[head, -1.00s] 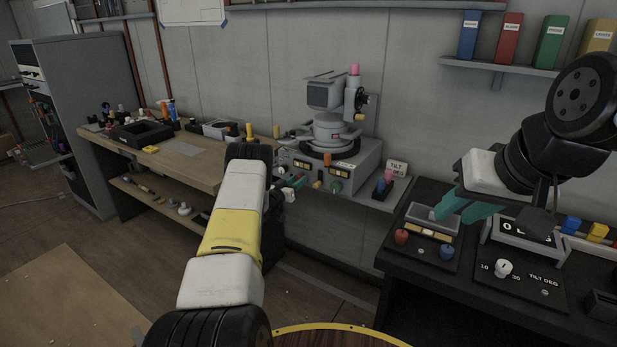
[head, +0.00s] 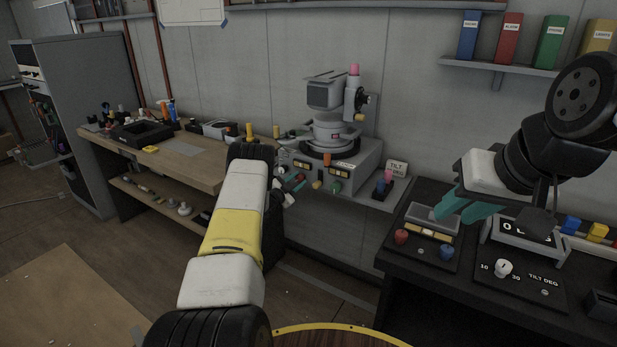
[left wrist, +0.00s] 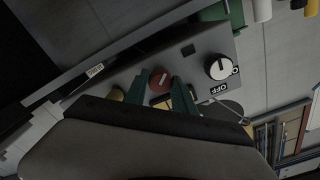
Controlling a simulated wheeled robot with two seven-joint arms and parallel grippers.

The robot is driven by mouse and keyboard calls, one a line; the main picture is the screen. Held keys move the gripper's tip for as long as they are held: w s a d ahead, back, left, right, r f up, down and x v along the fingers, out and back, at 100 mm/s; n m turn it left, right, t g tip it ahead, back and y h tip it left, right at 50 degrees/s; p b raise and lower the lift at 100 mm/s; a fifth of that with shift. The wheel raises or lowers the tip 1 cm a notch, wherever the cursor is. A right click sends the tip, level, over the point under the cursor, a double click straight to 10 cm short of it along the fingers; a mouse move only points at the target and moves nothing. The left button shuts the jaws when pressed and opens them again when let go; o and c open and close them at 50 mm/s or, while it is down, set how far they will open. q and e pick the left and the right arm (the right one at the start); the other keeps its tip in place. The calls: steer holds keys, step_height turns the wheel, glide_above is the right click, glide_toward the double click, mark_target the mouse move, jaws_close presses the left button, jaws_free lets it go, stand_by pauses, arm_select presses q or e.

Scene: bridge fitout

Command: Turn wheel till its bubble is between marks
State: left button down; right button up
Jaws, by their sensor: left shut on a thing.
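A grey instrument base (head: 352,178) with a turntable and scope stands against the wall, with small coloured wheels on its front, among them a yellow wheel (head: 317,185) and a green wheel (head: 336,188). My left gripper (head: 291,187) is at the base's left front. In the left wrist view its green fingers (left wrist: 160,90) are shut on a red wheel (left wrist: 159,80) with a pale mark. Yellow vials show partly between and behind the fingers; their bubbles and marks are too small to read. My right gripper (head: 464,207) is open above the right bench.
A white dial (left wrist: 219,67) near an OFF label is beside the red wheel in the wrist view. The black bench holds a red knob (head: 401,236), a blue knob (head: 446,251) and a white dial (head: 503,268). A wooden workbench (head: 205,165) is left.

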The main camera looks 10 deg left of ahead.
arm_select(q)
steer(key=m, duration=0.3)
steer(key=shift+m, duration=2.3)
steer(key=shift+f, duration=0.1)
steer(key=c, duration=1)
jaws_free()
steer(key=shift+c, duration=0.2)
steer(key=v, duration=0.7)
steer(key=shift+s, duration=0.4)
steer(key=shift+a, duration=0.1)
